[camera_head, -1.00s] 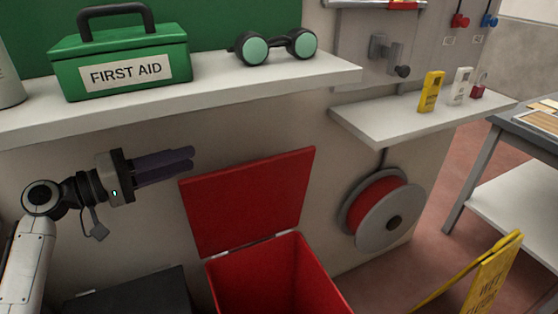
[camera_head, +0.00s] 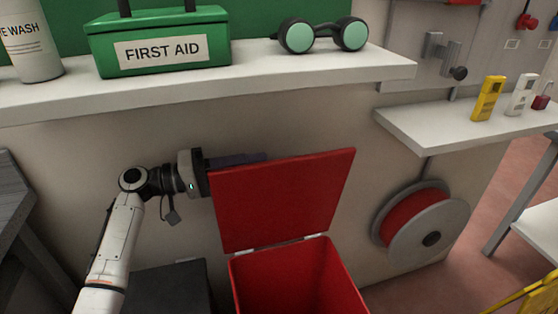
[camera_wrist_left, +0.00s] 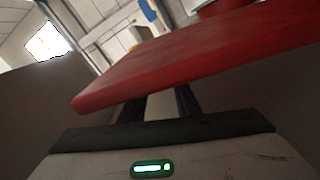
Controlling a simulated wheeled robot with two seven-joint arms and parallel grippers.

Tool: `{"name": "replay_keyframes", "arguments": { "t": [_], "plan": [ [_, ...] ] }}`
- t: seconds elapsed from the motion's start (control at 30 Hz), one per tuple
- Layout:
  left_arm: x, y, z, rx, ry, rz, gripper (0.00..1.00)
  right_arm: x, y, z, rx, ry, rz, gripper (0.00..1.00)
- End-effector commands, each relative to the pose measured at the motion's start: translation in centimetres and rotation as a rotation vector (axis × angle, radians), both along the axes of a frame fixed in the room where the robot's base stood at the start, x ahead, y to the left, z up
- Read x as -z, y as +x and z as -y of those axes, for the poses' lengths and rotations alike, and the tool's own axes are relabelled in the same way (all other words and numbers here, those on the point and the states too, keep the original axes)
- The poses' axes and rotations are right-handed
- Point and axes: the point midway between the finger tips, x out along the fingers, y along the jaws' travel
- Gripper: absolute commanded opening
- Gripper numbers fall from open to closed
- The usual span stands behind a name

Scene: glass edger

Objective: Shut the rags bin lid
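The red rags bin (camera_head: 290,280) stands on the floor with its mouth open. Its red lid (camera_head: 282,200) stands raised on the hinges at the bin's back edge, leaning slightly back. My left gripper (camera_head: 238,160) is behind the lid, near its upper left part, with its dark fingers pointing right. The lid hides most of the fingers. In the left wrist view, the lid (camera_wrist_left: 200,55) spans the space in front of the fingers (camera_wrist_left: 160,106), which show a gap between them; their tips are hidden. I cannot tell whether they touch the lid. My right gripper is not in view.
A red hose reel (camera_head: 422,222) is on the wall to the right. A dark box (camera_head: 170,290) stands left of the bin.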

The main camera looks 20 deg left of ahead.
Motion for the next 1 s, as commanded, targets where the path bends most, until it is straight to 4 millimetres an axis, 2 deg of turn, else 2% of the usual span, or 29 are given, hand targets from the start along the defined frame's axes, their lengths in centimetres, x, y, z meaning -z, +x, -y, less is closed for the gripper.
{"name": "replay_keyframes", "arguments": {
  "t": [0.1, 0.3, 0.7, 0.9, 1.0],
  "plan": [
    [-0.2, 1.3, 2.0, 0.001, -0.002, 0.001, 0.29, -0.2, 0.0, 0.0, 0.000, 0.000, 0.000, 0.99],
    [-0.1, 2.8, 4.2, 0.000, -0.001, 0.000, 0.29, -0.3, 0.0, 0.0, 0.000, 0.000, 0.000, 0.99],
    [0.0, 3.3, 4.9, -0.001, 0.001, 0.001, 0.29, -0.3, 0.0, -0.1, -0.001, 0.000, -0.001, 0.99],
    [0.0, 3.3, 4.9, -0.001, 0.000, 0.000, 0.00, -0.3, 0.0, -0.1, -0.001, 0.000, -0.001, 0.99],
    [0.1, 3.3, 4.9, -0.002, 0.001, -0.001, 0.00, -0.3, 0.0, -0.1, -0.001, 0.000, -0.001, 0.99]
  ]
}}
